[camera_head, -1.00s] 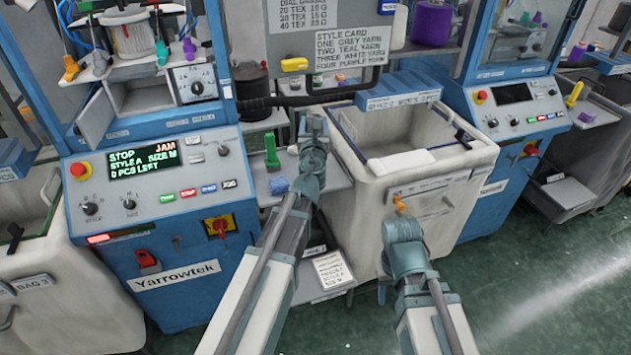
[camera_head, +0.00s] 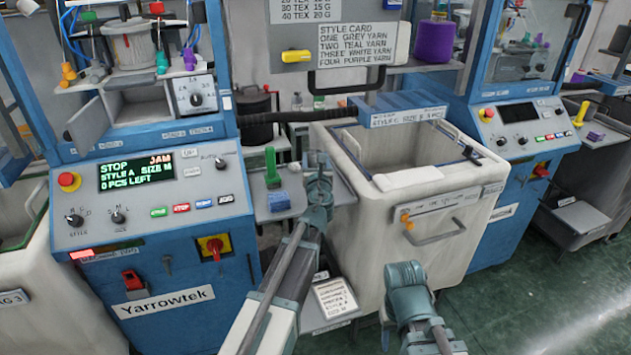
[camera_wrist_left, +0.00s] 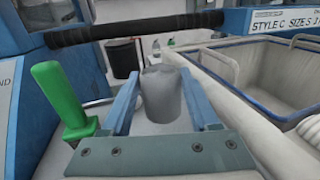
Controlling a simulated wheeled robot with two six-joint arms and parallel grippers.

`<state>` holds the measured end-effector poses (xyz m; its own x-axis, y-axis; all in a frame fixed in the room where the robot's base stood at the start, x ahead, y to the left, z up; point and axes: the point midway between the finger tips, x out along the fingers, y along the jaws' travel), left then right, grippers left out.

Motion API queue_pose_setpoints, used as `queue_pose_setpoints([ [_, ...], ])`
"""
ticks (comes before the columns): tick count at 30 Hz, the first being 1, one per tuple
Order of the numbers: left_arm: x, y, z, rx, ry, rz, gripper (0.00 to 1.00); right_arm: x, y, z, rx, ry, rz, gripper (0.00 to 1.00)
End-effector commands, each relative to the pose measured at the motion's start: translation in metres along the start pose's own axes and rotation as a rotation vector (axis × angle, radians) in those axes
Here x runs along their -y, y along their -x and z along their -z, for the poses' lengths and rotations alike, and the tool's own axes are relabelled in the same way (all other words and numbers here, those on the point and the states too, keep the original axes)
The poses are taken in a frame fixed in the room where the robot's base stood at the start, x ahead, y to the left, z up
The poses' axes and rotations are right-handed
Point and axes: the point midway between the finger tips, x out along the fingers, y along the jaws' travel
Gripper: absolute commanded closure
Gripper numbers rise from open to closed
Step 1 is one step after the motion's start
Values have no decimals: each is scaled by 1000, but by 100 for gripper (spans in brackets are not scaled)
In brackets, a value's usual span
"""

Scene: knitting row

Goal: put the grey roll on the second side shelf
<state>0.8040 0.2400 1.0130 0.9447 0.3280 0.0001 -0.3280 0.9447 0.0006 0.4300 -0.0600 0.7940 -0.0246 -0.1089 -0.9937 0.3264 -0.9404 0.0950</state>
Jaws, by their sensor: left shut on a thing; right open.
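My left gripper (camera_head: 318,172) is shut on the grey roll (camera_wrist_left: 161,95), which stands upright between its blue fingers in the left wrist view. In the head view the gripper hides most or all of the roll. It is over the right part of a grey side shelf (camera_head: 292,212) beside the left machine. A green-handled tool (camera_head: 271,167) and a blue block (camera_head: 279,201) are on that shelf. Another side shelf (camera_head: 602,142) is by the right machine, with a yellow-handled tool and a purple block. My right gripper (camera_head: 405,275) is open and empty, low before the white bin.
A white bin (camera_head: 372,205) stands right of the left gripper. The left machine's panel (camera_head: 150,185) reads STOP and JAM. A dark hose (camera_wrist_left: 140,30) crosses beyond the roll. A lower shelf with a paper card (camera_head: 335,297) is below. Green floor is clear at right.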

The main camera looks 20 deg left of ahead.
Motion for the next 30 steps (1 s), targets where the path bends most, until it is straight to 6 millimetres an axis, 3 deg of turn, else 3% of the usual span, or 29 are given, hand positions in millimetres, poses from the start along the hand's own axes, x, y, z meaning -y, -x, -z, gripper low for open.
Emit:
queue_pose_setpoints([
  [8,0,0,10,0,0,0,91,1,-10,1,0,0,0,50],
  [16,0,0,42,0,0,0,91,4,-41,2,0,0,0,50],
  [29,0,0,45,0,0,0,91,4,-45,3,0,1,0,50],
  [30,0,0,45,0,0,0,37,4,-45,3,0,1,0,50],
])
